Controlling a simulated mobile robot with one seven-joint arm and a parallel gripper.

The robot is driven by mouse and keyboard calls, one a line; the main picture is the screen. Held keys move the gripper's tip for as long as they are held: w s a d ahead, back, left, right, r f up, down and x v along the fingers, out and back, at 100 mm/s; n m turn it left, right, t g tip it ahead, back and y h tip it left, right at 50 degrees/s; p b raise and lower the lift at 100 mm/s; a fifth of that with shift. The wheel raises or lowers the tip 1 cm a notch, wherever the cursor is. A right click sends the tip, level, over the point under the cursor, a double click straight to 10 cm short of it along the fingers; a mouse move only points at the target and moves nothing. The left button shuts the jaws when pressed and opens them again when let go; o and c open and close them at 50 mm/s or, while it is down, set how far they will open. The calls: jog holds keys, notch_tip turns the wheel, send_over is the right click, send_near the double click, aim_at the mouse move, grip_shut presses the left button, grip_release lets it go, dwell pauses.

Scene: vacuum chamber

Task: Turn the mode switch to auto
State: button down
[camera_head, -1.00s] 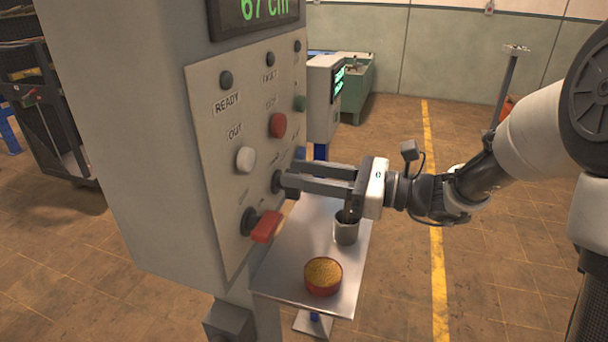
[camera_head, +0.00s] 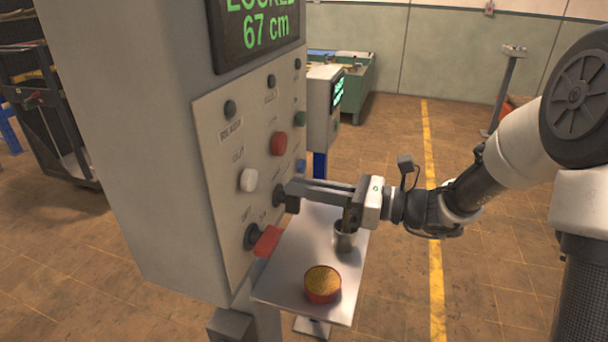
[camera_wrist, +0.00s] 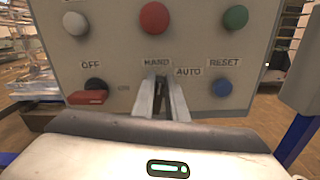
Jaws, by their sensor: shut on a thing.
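The mode switch (camera_head: 279,196) is a dark knob on the front panel of the grey cabinet. My gripper (camera_head: 290,190) reaches it from the right and is shut on it. In the wrist view my gripper (camera_wrist: 160,88) has its two fingers on either side of the dark knob, just under the HAND label (camera_wrist: 156,63). The AUTO label (camera_wrist: 188,72) is to the right of the fingers. The fingers hide most of the knob, so I cannot tell where its pointer stands.
A red-handled OFF/ON switch (camera_head: 267,240) sticks out close to my gripper. A white button (camera_head: 248,180) and a red button (camera_head: 279,143) are above. The display (camera_head: 258,28) reads LOCKED, 67 cm.

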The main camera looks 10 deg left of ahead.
jog(key=m+p, duration=0.2)
jog(key=p, duration=0.2)
jog(key=w+m+p, duration=0.1)
jog(key=m+p, duration=0.1)
jog(key=p, duration=0.2)
jog(key=shift+r+m, duration=0.2)
jog(key=shift+m, duration=0.1)
jog(key=m+p, duration=0.2)
jog(key=p, duration=0.1)
jog(key=f+m+p, duration=0.1)
jog(key=p, duration=0.1)
jog(key=shift+w+d+m, duration=0.1)
jog(key=shift+w+m, duration=0.25)
jog(key=shift+m, duration=0.05)
jog(key=shift+f+m+p, duration=0.3)
jog(key=shift+m+p, duration=0.4)
jog(key=shift+w+f, duration=0.1)
jog(key=shift+f, duration=0.05)
jog(key=c, duration=1.8)
grip_release()
jog(key=shift+o, duration=0.2)
jog(key=shift+d, duration=0.1)
